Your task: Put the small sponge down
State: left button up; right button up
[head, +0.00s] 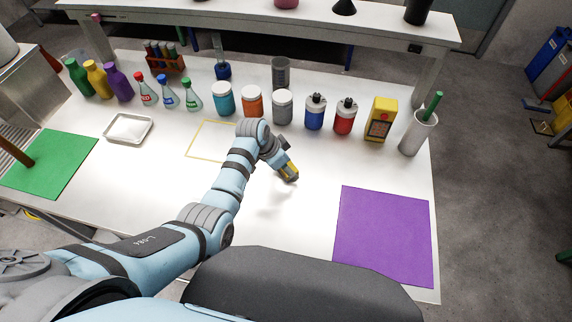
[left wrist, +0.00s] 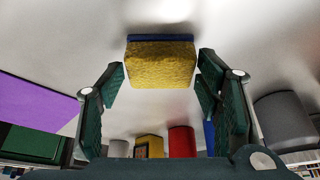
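A small sponge, yellow with a dark blue layer, shows in the left wrist view (left wrist: 160,65). It is close to the white table top, with a dark shadow along its blue side. In the head view the sponge (head: 290,174) is partly hidden by my left gripper (head: 287,165). My left gripper (left wrist: 160,72) has one finger on each side of the sponge. A narrow gap shows between each finger and the sponge, so it looks open around it. Whether the sponge touches the table is hard to tell. My right gripper is not in view.
A yellow outlined square (head: 207,157) lies left of my gripper, a purple mat (head: 383,235) to its right. A white tray (head: 128,128) and green mat (head: 55,163) are at the left. Several bottles and flasks, including an orange-labelled jar (head: 252,101), line the back.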

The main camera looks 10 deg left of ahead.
pick_arm(q)
jog(key=shift+o, duration=0.5)
jog(key=shift+r, duration=0.3)
jog(key=p+v, duration=0.3)
jog(key=v, duration=0.8)
jog(key=shift+a+r+p, duration=0.15)
jog(key=shift+r+p, duration=0.15)
jog(key=shift+p, duration=0.05)
jog(key=shift+s+f, duration=0.1)
jog(key=shift+s, duration=0.05)
